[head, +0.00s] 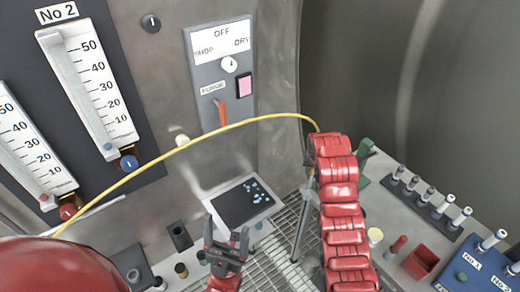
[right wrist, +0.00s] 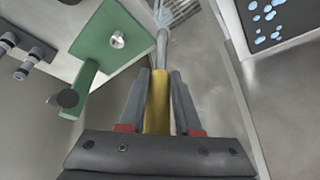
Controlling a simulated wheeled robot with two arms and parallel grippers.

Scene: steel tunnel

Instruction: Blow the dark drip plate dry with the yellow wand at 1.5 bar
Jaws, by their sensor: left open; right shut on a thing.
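The dark drip plate (head: 232,212), dotted with pale blue drops, lies in a light frame at the middle of the head view. It also shows at the top right of the right wrist view (right wrist: 262,42). My left gripper (head: 226,228) is open and empty, just in front of the plate's near edge in the picture. My right gripper (right wrist: 158,100) is shut on the yellow wand (right wrist: 157,112). The wand's grey tube points away, left of the plate in the wrist view. In the head view my red right arm hides the right gripper. I see no pressure reading.
A panel has a white dial (head: 229,64) marked OFF, SHOP and DRY, a pink button (head: 244,85) and an orange lever (head: 222,113) labelled PURGE. A yellow hose (head: 200,137) arcs across. A green bracket (right wrist: 100,50) stands beside the wand. A grating (head: 280,235) lies below.

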